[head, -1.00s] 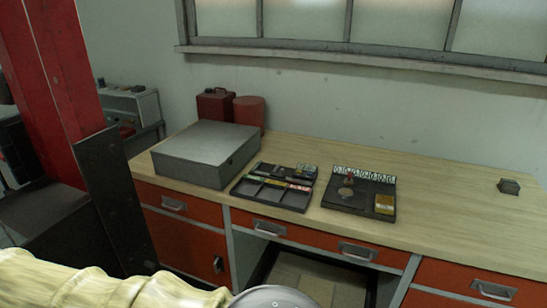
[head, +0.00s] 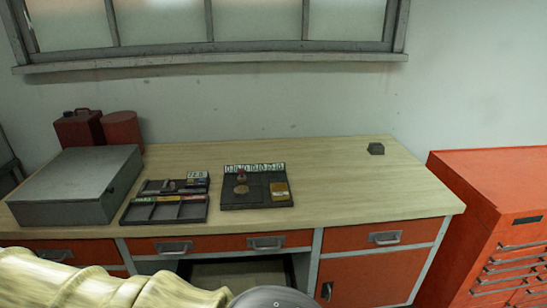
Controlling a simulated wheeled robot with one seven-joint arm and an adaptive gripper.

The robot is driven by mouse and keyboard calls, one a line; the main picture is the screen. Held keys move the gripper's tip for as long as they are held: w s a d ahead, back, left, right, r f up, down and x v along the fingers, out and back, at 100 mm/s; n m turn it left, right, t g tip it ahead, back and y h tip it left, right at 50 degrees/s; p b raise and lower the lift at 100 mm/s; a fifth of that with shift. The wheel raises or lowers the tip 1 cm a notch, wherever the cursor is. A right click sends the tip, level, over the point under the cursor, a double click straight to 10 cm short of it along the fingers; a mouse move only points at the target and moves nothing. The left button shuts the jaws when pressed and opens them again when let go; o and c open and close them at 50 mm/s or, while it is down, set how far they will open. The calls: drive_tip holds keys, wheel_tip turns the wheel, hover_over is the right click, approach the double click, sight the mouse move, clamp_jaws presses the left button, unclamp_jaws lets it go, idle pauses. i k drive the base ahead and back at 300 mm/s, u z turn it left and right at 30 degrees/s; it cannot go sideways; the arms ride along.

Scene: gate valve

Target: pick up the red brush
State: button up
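I cannot make out a red brush in the head view. The workbench (head: 340,200) has a pale wood top with red drawers below. A dark tray (head: 228,200) on it holds a small reddish item (head: 241,175), too small to identify, a round tan piece and a yellow box. A second dark tray (head: 165,210) to its left has compartments with small items. My gripper is not in view; only part of my arm shows along the bottom edge.
A grey metal case (head: 75,190) stands at the bench's left end, with a red can (head: 78,128) and a red cylinder (head: 121,131) behind it. A red tool cabinet (head: 490,215) stands to the right. The bench's right part is clear.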

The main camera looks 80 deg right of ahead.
sight(242, 178)
drive_tip(key=z, duration=1.75)
